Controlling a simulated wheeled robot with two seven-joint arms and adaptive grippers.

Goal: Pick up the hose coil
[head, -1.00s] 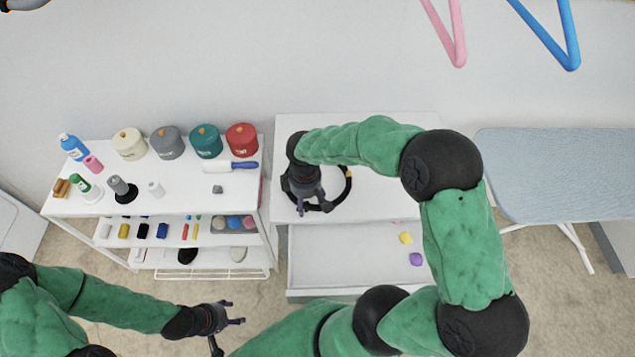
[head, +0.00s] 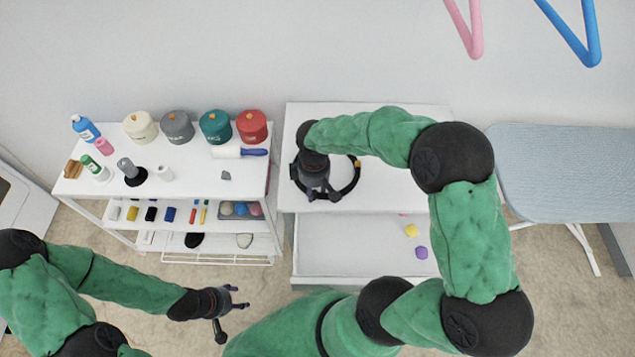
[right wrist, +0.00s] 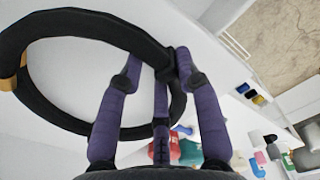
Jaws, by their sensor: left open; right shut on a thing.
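The hose coil (head: 352,178) is a black ring with yellow-orange bands over the white cabinet top; my right gripper hides its left part. In the right wrist view the coil (right wrist: 95,22) passes between the purple fingers of my right gripper (right wrist: 158,68), which is shut on the coil's rim. My right gripper also shows in the head view (head: 322,192). I cannot tell whether the coil touches the cabinet top. My left gripper (head: 238,299) is open and empty, low in front of the white shelf unit.
The white cabinet (head: 400,110) has an open drawer (head: 340,250) with a yellow and a purple item inside. The shelf unit (head: 190,190) at left holds canisters, bottles and a lint roller (head: 240,152). A blue ironing board (head: 550,170) stands at right. Hangers are at the top right.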

